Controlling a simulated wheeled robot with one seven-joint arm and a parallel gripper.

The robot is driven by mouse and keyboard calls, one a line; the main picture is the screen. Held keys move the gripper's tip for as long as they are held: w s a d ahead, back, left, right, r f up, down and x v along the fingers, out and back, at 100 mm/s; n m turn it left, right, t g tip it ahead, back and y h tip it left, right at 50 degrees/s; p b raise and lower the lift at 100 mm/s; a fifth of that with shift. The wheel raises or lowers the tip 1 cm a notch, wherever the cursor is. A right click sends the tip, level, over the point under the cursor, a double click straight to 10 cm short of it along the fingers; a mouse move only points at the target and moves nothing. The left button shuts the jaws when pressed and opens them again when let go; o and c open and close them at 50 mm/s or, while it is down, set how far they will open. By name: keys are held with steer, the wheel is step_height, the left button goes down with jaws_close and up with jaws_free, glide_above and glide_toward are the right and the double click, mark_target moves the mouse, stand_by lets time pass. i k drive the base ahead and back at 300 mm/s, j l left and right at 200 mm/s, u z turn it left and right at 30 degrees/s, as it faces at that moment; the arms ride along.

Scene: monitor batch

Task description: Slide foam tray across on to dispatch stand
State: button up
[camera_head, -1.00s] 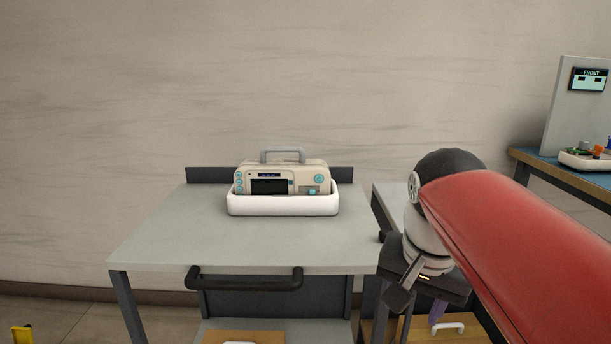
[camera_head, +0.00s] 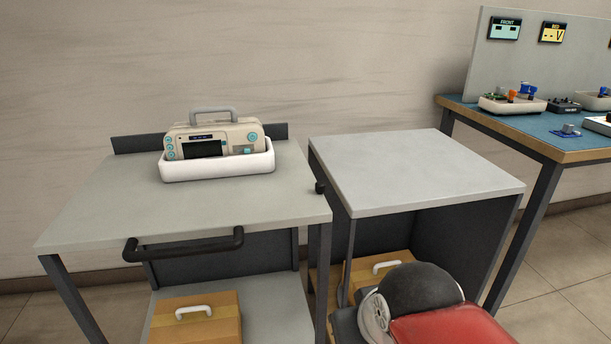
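A white foam tray (camera_head: 218,169) sits on the grey top of a cart (camera_head: 110,212), towards its back edge. A beige monitor (camera_head: 236,134) with a grey handle, dark screen and teal knobs stands in the tray. To the right is a separate stand (camera_head: 415,170) with a bare light-grey top, probably the dispatch stand. A narrow gap lies between the cart and the stand. My red and black arm is low at the bottom right, in front of the stand. My gripper is not visible.
The cart has a black push handle (camera_head: 184,246) at the front and a dark back rail. A blue-topped workbench (camera_head: 560,137) with small parts stands at the far right.

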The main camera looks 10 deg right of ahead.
mark_target(256, 163)
steer(key=l+u, duration=0.35)
steer(key=i+l+u, duration=0.1)
steer(key=l+u, duration=0.55)
steer(key=k+l, duration=0.05)
